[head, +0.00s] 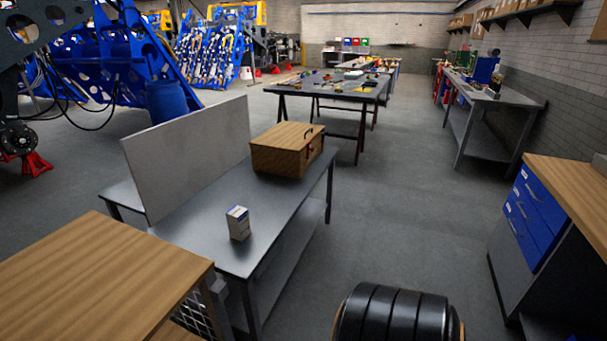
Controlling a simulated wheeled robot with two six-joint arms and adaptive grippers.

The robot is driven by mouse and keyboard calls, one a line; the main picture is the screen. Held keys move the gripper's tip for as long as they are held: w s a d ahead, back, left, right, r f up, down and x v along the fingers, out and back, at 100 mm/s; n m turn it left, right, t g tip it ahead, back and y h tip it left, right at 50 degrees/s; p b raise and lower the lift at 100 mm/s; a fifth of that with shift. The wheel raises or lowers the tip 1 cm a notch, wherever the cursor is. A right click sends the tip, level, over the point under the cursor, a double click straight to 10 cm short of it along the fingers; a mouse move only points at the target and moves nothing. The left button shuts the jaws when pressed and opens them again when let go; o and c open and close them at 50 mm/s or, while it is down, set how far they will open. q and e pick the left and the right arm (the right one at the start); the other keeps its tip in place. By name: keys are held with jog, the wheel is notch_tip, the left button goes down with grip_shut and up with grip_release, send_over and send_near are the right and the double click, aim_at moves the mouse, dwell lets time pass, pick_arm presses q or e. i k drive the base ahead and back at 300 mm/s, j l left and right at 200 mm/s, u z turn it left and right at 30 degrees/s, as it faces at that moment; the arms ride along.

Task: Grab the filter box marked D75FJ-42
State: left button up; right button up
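A small white box with blue markings (238,223) stands upright on a grey metal table (200,233), near its front right edge. It looks like a filter box, but its lettering is too small to read, so I cannot tell whether it is marked D75FJ-42. No other box of that kind is clear in view. Neither of my grippers shows in the head view.
A wooden case (285,150) sits farther back on the same table, beside an upright grey panel (190,155). A wooden-topped bench (100,280) is at the front left. A blue-drawered cabinet (532,210) stands right. The floor between (410,215) is clear.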

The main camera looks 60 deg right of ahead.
aim_at(237, 218)
jog(key=z, duration=0.45)
jog(key=k+l+z, duration=0.1)
jog(key=z, duration=0.3)
jog(key=l+z, duration=0.15)
jog(key=z, duration=0.3)
jog(key=u, duration=0.3)
jog(key=i+l+u, duration=0.1)
jog(key=l+u, duration=0.2)
jog(key=u, duration=0.2)
jog(key=i+l+u, duration=0.1)
jog(key=l+u, duration=0.2)
jog(key=u, duration=0.15)
jog(key=l+u, duration=0.3)
jog(key=u, duration=0.2)
